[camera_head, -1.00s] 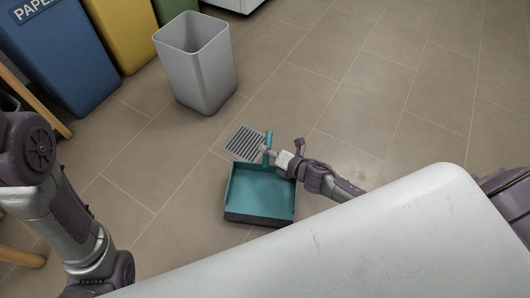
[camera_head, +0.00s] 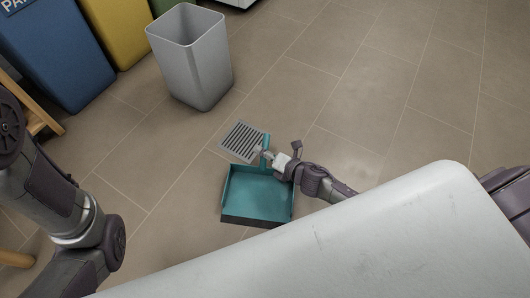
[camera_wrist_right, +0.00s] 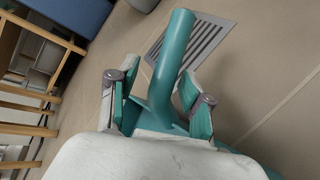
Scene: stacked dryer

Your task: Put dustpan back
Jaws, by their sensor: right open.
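A teal dustpan (camera_head: 258,196) lies on the tiled floor in the head view, its tray toward me and its short handle (camera_head: 266,143) pointing away. My right gripper (camera_head: 268,157) is at the base of the handle. In the right wrist view the handle (camera_wrist_right: 174,55) rises between the two fingers of my open right gripper (camera_wrist_right: 158,98), with gaps visible beside it. Most of the tray is hidden there by the gripper body. My left arm shows at the left of the head view, but its gripper is out of the picture.
A floor drain grate (camera_head: 242,141) lies just beyond the handle. A grey bin (camera_head: 192,58) stands farther back, with blue (camera_head: 55,52) and yellow (camera_head: 116,30) bins at the upper left. A wooden frame (camera_head: 38,116) is at the left. The floor at the right is clear.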

